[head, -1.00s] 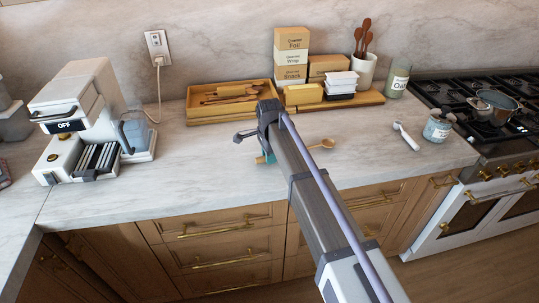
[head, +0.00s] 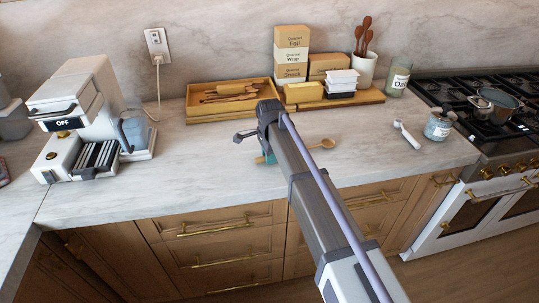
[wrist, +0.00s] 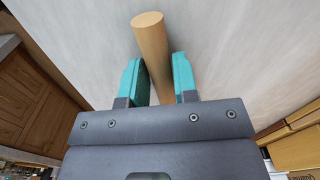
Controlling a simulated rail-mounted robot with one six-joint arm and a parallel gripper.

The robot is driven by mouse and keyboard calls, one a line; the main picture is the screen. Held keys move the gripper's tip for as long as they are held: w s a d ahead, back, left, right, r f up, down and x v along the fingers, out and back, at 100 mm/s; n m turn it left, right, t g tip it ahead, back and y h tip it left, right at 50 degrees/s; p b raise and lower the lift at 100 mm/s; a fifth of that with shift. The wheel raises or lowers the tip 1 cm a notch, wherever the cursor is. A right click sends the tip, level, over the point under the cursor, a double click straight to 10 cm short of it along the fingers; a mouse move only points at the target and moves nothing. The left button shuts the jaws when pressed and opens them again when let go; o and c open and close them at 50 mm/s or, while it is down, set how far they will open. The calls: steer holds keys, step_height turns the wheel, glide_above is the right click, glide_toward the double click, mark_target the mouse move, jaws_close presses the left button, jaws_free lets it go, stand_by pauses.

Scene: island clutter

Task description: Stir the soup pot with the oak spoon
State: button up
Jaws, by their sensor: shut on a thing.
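My gripper (head: 264,159) is low over the counter's front part, partly hidden by my arm in the head view. In the wrist view its teal fingers (wrist: 158,82) are shut on the round wooden handle of the oak spoon (wrist: 152,45), whose blunt end sticks out past them. In the head view the spoon's bowl (head: 327,143) shows to the right of my arm, close to the counter; I cannot tell if it touches. The steel soup pot (head: 496,105) stands on the stove at the far right, well away from the spoon. Its contents cannot be made out.
The marble counter (head: 200,178) is clear around my gripper. A wooden tray (head: 228,117) with utensils, stacked boxes (head: 291,55) and a crock of spoons (head: 363,70) stand behind. A jar (head: 439,126) and a white-handled tool (head: 407,135) lie between the spoon and the stove (head: 470,90).

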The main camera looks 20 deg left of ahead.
steer(key=shift+f, duration=0.2)
steer(key=o, duration=1)
steer(key=shift+r, duration=0.15)
step_height(320, 180, up, 6)
steer(key=p, duration=0.6)
